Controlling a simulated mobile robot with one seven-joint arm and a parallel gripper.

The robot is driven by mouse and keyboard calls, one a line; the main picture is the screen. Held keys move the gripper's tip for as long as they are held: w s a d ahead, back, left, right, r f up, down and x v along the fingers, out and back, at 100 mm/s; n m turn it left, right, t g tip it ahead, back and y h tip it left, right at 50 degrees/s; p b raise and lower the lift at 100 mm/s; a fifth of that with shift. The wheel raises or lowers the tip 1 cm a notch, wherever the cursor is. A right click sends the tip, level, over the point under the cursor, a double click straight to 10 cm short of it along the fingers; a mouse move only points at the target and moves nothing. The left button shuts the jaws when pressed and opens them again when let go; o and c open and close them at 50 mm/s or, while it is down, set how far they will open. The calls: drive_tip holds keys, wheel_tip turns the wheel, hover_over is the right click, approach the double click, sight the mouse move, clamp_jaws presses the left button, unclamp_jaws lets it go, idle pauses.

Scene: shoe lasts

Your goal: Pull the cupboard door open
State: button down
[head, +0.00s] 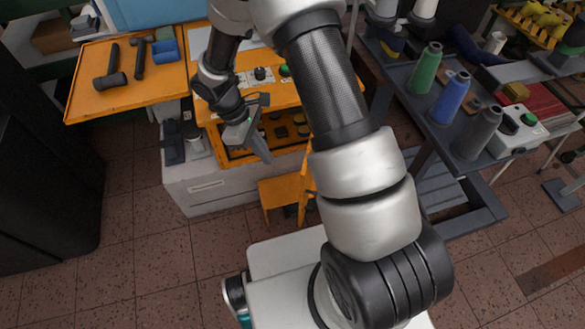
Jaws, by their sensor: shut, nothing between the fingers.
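My gripper (264,155) is shut and empty. It points down to the right in front of an orange-framed opening in the workbench. A pale grey cabinet (205,192) with a label strip stands below, with an orange top. An upright orange panel (308,185), which looks like the cupboard door, stands out from the front to the right of my gripper, partly hidden behind my arm. A low orange part (278,193) lies beside it. No handle is clear, and I cannot tell whether my gripper touches anything.
An orange tray (80,99) with hammers and a blue box (166,50) is at upper left. A dark table (410,100) with green, blue and grey thread cones is at right. A dark cabinet (50,150) stands far left. The tiled floor in front is clear.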

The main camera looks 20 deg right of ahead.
drive_tip(key=s+d+f+b, duration=0.1)
drive_tip(key=s+d+f, duration=0.3)
drive_tip(key=f, duration=0.5)
drive_tip(key=shift+d, duration=1.35)
drive_tip(key=shift+f, duration=0.1)
